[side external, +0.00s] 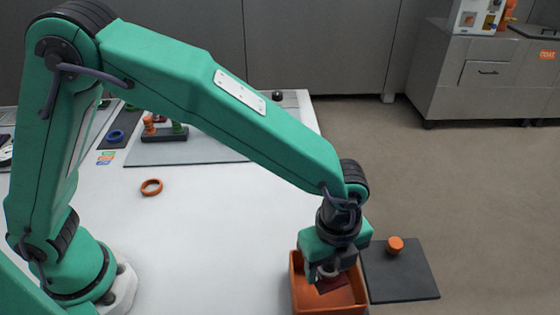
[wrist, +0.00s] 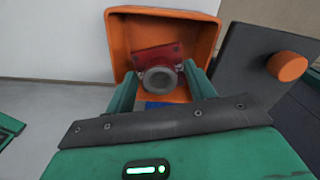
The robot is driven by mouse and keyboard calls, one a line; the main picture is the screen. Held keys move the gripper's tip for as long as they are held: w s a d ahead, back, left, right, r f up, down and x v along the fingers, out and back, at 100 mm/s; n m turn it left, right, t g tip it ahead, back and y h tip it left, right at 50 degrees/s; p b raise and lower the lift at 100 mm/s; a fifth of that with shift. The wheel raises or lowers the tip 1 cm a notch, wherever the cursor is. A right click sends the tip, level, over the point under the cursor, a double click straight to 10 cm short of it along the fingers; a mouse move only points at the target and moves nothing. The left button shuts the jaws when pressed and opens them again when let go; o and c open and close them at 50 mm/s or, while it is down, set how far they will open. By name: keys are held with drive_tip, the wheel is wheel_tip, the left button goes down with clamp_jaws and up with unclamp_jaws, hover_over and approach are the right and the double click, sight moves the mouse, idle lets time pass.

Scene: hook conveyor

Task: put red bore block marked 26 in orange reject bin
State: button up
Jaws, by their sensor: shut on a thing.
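The orange reject bin (side external: 300,285) stands at the front right end of the white table, and its open top faces the camera in the wrist view (wrist: 120,45). My gripper (side external: 328,272) is over the bin opening, pointing down. In the wrist view its two green fingers (wrist: 160,85) are closed on a dark red block (wrist: 148,56) with a grey ring-shaped bore. The block also shows dark red below the jaws in the side view (side external: 332,284), over or within the bin. I cannot tell whether it touches the bin floor. No number is readable on it.
A dark plate (side external: 410,285) with an orange cylinder (side external: 395,245) lies right of the bin. An orange ring (side external: 151,187) lies on the white table. A dark rack (side external: 163,136) with small pegs and a blue ring (side external: 115,136) are farther back. The table's middle is clear.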

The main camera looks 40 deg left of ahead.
sight(327, 273)
drive_tip(key=shift+f, duration=2.7)
drive_tip(key=shift+f, duration=0.7)
idle(1.9)
drive_tip(key=o, duration=1.5)
drive_tip(key=shift+r, duration=0.2)
drive_tip(key=shift+r, duration=1.4)
drive_tip(key=shift+o, duration=0.9)
drive_tip(key=shift+r, duration=2.05)
